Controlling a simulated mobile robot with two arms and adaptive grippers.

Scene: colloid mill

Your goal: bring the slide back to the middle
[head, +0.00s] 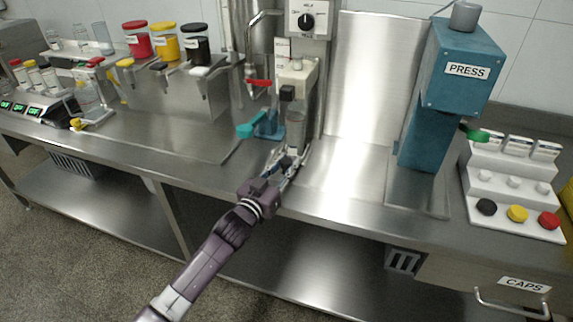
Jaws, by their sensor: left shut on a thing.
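The mill (297,72) stands at the back middle of the steel bench, with a black dial on the panel above it. A grey cylindrical vessel (296,128) is upright under its spout. My left gripper (290,158) is at the foot of this vessel, near the bench's front side, and is shut on a small part there that seems to be the slide. The fingers hide most of that part, so its exact position is hard to tell. A teal handle (246,130) on a blue piece sits just left of the vessel. My right gripper is not in view.
A blue press (455,85) stands to the right, beside a white stepped rack (511,185) with coloured caps. A steel tank with taps (180,92) and red, yellow and black jars stands left. Bare bench lies between mill and press.

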